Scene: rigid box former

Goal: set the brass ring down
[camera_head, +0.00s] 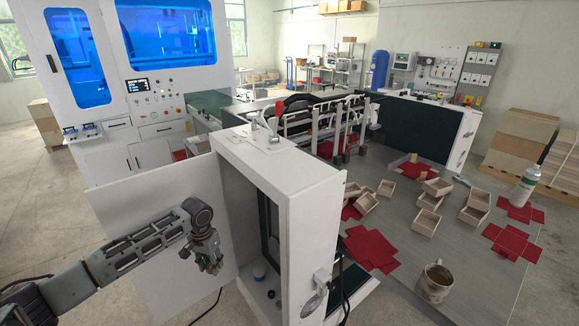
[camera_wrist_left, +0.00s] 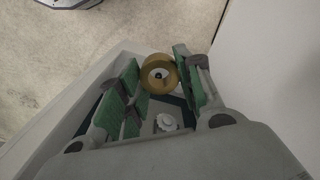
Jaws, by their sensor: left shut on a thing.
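In the head view my left gripper (camera_head: 212,262) hangs in front of the white cabinet's open door, to the left of the cabinet opening. The ring is too small to make out there. My right gripper is in neither view.
The open white cabinet (camera_head: 313,205) stands right of my gripper, its door (camera_head: 150,215) behind my arm. A white toothed knob (camera_wrist_left: 166,122) shows below the ring. The grey table (camera_head: 475,275) holds boxes, red blanks and a mug (camera_head: 434,283).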

